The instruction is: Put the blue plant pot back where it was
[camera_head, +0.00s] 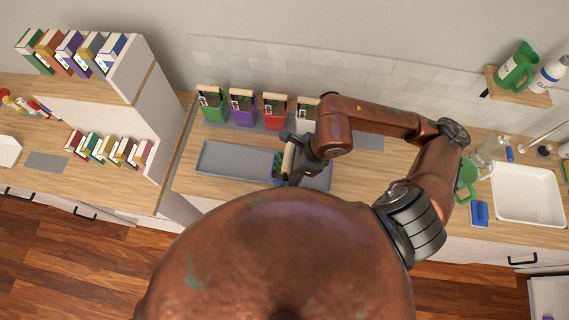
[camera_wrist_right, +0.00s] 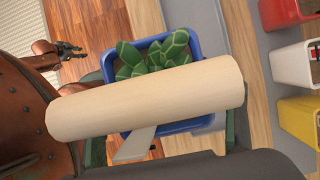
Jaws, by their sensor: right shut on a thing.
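The blue plant pot (camera_wrist_right: 212,45) shows in the right wrist view with a green succulent (camera_wrist_right: 150,55) in it. My right gripper (camera_wrist_right: 166,140) has a finger on either side of the pot and is shut on it. A thick beige cylinder (camera_wrist_right: 145,98) lies across the view in front of the pot and hides its middle. In the head view the pot (camera_head: 278,181) is mostly hidden under my right gripper (camera_head: 287,170), over the grey tray (camera_head: 225,160). My left gripper (camera_wrist_right: 70,50) is small in the right wrist view, its fingers apart and empty.
Green (camera_head: 213,108), purple (camera_head: 242,110), red (camera_head: 273,112) and white (camera_head: 305,118) containers stand along the back wall. A bookshelf (camera_head: 120,100) is at the left. A white sink (camera_head: 528,193), green mug (camera_head: 467,178) and blue sponge (camera_head: 480,213) are at the right.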

